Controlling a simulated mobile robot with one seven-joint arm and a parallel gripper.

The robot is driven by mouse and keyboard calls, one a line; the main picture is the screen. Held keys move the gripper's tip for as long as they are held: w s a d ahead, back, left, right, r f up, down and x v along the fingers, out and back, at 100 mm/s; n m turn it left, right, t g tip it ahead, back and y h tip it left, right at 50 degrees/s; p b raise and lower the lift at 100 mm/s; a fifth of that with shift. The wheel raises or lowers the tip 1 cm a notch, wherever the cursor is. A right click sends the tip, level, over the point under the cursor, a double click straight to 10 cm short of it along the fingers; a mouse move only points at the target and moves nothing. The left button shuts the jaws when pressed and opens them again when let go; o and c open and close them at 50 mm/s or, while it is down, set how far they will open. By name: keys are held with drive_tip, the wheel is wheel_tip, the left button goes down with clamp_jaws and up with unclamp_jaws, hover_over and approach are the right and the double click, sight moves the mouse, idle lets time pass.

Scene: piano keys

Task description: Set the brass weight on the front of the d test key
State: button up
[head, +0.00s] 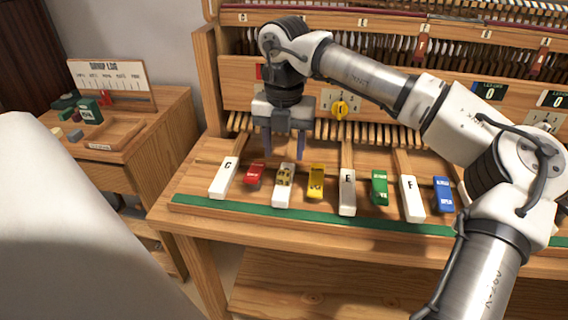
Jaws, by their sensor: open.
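A small gold-coloured brass weight (284,176) with dark marks sits on the back half of a white key (281,198) between the red and yellow blocks. By its place between C and E this is the d key; its letter is not visible. The front end of that key is bare. My gripper (284,157) points down just above and behind the weight, its two dark fingers apart and nothing held between them. Whether the fingertips touch the weight or key cannot be told.
Keys C (224,178), E (347,192) and F (412,198) stand alongside, with red (254,174), yellow (316,181), green (379,187) and blue (443,194) blocks between. A green strip (330,220) runs along the front. A side table (150,125) stands left.

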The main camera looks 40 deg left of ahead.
sight(284, 174)
wheel_tip(284, 174, up, 6)
drive_tip(key=shift+r, duration=0.15)
